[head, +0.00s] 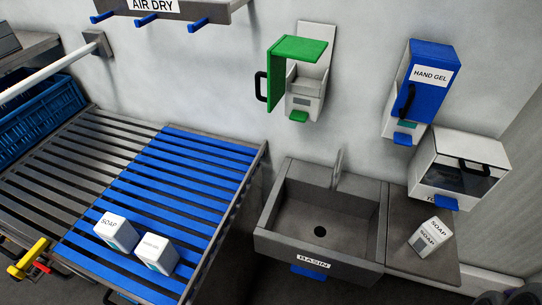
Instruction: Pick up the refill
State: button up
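Three small white cartons that could be the refill are in the head view. One carton marked SOAP (115,233) stands on the blue slatted rack at the lower left. A second carton (155,255) stands close beside it on the right; its label is too small to read. A third carton marked SOAP (431,237) is on the grey counter right of the basin. A wall dispenser (303,85) has its green cover swung open, and its inside appears empty. My gripper is not in view.
The blue slatted rack (194,155) is otherwise clear. Right of it are the grey basin (318,235), the counter (400,215), a blue HAND GEL dispenser (425,90) and a white windowed dispenser (458,165). A blue crate (40,112) and a yellow-red fitting (30,260) are at left.

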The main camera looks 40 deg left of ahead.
aim_at(115, 229)
jog(key=u, duration=2.95)
jog(key=i+l+u, duration=0.1)
jog(key=i+u, duration=0.2)
jog(key=i+l+u, duration=0.15)
jog(key=u, duration=0.15)
jog(key=i, duration=0.05)
